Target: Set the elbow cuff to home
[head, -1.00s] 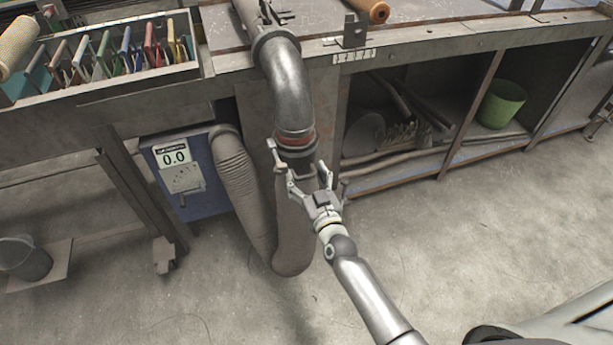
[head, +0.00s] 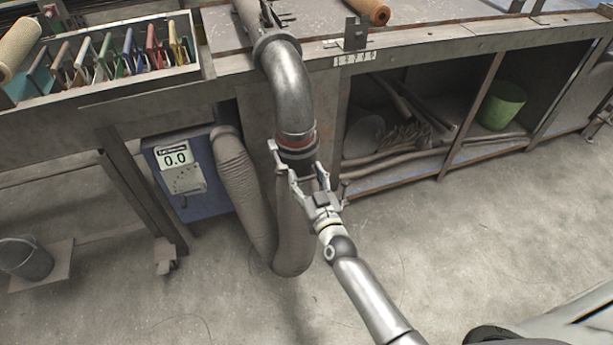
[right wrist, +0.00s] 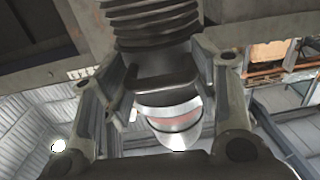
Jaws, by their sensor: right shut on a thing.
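The grey metal elbow pipe (head: 291,90) comes over the bench edge and bends down to a red band (head: 301,144) at its lower end. The dark cuff (head: 298,155) sits at the top of the ribbed hose, at the elbow's mouth. My right gripper (head: 299,164) is shut around the cuff from below right. In the right wrist view the cuff (right wrist: 165,83) is between the fingers, with the ribbed hose (right wrist: 150,20) above it in the picture. The red band (right wrist: 176,121) still shows beyond the cuff there. My left gripper is not in view.
The hose (head: 245,185) loops down to the floor and up to a blue unit (head: 195,205) whose display (head: 174,158) reads 0.0. A tool rack (head: 110,60) is on the bench at left. A shelf with a green bin (head: 501,104) is at right. The front floor is clear.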

